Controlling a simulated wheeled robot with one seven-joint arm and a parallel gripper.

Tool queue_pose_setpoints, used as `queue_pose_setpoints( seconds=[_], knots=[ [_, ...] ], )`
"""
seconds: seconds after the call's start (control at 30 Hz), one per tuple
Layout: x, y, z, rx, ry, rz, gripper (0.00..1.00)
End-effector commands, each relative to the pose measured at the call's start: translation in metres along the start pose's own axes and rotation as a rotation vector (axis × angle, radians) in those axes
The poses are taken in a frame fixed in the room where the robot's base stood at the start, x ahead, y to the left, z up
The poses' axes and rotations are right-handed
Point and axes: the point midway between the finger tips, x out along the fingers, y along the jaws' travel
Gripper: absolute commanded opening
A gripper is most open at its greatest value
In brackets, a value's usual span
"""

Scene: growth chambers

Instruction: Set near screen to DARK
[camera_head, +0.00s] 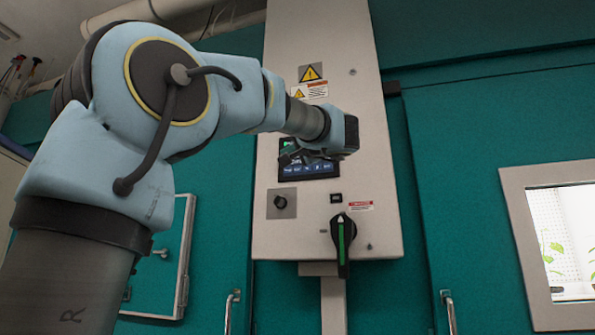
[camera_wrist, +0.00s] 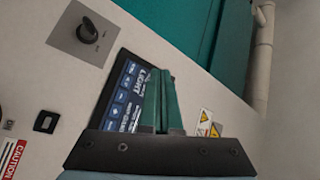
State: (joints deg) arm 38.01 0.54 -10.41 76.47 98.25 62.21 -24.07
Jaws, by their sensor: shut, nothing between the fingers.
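The near screen (camera_head: 318,171) is a dark panel with a row of blue keys, set in the pale control box. My wrist and gripper hide its upper part in the head view; a small green patch shows at its upper left. In the wrist view the screen (camera_wrist: 117,92) is tilted, with large text that seems to read LIGHT and several blue keys. My gripper (camera_wrist: 160,72) has its two green fingers together and empty, over the screen's right side in that view. I cannot tell whether the fingertips touch the screen.
Below the screen are a black knob (camera_head: 281,202), a small black socket or button (camera_head: 336,198) and a large black and green rotary handle (camera_head: 343,240). Warning labels (camera_head: 311,73) sit above. Teal doors with metal handles flank the box; a lit window (camera_head: 515,210) is at right.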

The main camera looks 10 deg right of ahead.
Motion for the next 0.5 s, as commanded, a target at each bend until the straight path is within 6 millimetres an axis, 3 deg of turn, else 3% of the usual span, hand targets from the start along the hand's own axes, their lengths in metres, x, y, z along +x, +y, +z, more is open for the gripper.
queue_pose_setpoints(
  seconds=[0.5],
  knots=[
    [0.043,0.027,-0.032,0.005,-0.001,0.002,0.00]
  ],
)
